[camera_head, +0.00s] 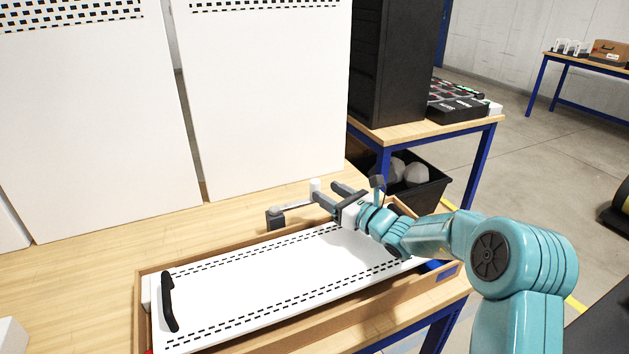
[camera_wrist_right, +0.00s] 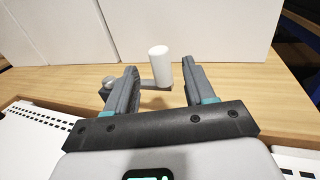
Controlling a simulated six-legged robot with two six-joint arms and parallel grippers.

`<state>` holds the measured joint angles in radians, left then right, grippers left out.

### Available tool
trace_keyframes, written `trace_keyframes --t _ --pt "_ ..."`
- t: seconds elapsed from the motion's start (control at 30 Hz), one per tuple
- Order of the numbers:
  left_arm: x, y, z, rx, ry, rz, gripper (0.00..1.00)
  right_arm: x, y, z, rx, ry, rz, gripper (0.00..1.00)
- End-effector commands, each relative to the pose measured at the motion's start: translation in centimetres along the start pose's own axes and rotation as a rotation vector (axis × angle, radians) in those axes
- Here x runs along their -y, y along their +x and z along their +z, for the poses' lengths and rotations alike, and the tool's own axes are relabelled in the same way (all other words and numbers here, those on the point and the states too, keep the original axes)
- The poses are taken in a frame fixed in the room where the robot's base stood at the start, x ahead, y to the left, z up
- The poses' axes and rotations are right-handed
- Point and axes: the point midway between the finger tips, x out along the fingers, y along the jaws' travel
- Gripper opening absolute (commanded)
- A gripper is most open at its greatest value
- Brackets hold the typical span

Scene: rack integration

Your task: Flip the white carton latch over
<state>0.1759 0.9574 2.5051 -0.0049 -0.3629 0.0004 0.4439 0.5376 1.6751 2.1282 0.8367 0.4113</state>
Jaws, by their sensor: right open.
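The latch is a grey arm (camera_head: 294,205) with a dark bracket (camera_head: 275,218) at its left end and a white upright knob (camera_head: 315,185) at its right end. It stands at the back edge of the brown carton (camera_head: 140,318). My right gripper (camera_head: 327,193) is open at the latch's knob end. In the right wrist view, the white knob (camera_wrist_right: 160,64) shows between the two finger lines, near the fingertips. I cannot tell whether either finger touches it. My left gripper is not in view.
A white perforated panel unit (camera_head: 270,285) with a black handle (camera_head: 169,301) lies in the carton. Tall white panels (camera_head: 90,120) stand behind on the wooden table (camera_head: 60,285). A black cabinet (camera_head: 395,60) and a black bin (camera_head: 425,180) are at the back right. Table left of the carton is mostly clear.

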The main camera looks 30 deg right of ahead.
Motion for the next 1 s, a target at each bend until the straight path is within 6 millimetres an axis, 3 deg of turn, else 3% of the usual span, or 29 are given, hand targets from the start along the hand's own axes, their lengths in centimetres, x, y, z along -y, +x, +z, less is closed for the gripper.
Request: trace_keyframes --t 0.1,0.3,0.67,0.83,1.0 --pt "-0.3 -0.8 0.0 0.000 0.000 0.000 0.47 -0.2 2.7 0.1 -0.001 0.000 0.003 0.54" --pt "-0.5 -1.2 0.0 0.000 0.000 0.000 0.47 -0.1 5.2 0.1 0.001 0.000 0.002 0.54" --pt "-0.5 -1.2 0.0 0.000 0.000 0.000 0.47 -0.1 5.9 0.0 0.000 0.000 0.001 0.54" --pt "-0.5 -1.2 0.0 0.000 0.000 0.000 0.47 0.0 5.8 0.0 0.000 0.000 0.001 0.00" --pt "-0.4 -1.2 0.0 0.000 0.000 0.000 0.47 0.0 5.8 0.0 0.001 0.000 0.000 0.00"
